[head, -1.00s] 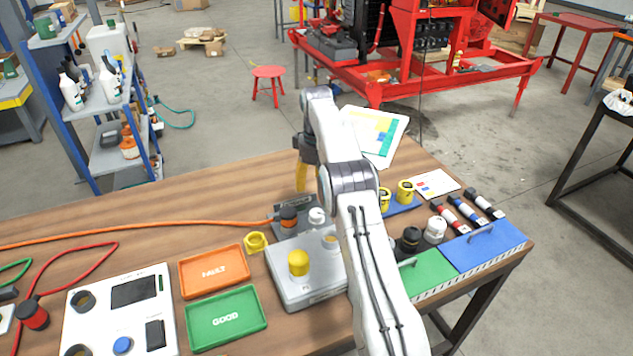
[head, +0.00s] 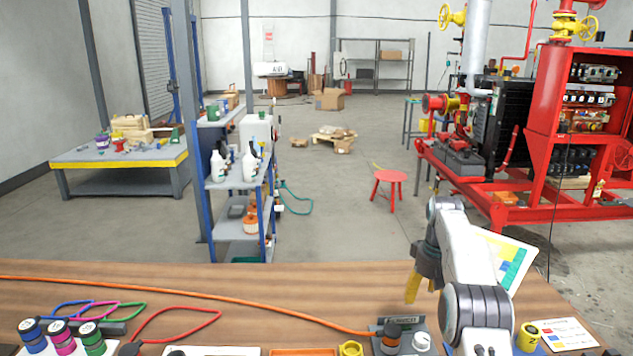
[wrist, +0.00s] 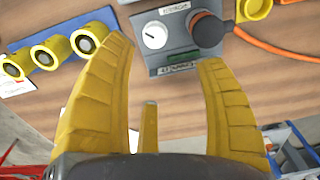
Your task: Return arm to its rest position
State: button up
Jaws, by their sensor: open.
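My gripper (head: 412,288) shows in the head view above the far side of the wooden bench, at the end of my white arm, pointing down. In the wrist view my gripper (wrist: 165,85) has its yellow fingers spread wide, with nothing between them. Beyond the fingertips is a grey box (wrist: 180,38) with a white dial (wrist: 154,36) and a black and orange connector (wrist: 206,30). In the head view the same connector (head: 390,338) sits at the bottom, left of my arm. The gripper is apart from the box.
Yellow-ringed parts (wrist: 86,42) on a blue strip lie at the left in the wrist view. An orange cable (head: 240,311) crosses the bench (head: 200,290). A shelf rack (head: 240,190), a red stool (head: 389,178) and a red skid (head: 480,185) stand beyond.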

jog(key=s+a+r+t, duration=0.1)
jog(key=s+a+r, duration=0.3)
jog(key=s+r, duration=0.35)
jog(key=s+a+r+t, duration=0.1)
jog(key=s+a+r, duration=0.3)
jog(key=s+r, duration=0.3)
jog(key=s+a+f, duration=0.1)
jog(key=s+f, duration=0.2)
jog(key=s, duration=0.9)
jog(key=s+a+f+t, duration=0.1)
jog(key=s+f, duration=0.3)
jog(key=s, duration=0.7)
jog(key=shift+s+a+f, duration=0.15)
jog(key=shift+s+a, duration=0.2)
jog(key=shift+a, duration=0.45)
jog(key=shift+a, duration=0.1)
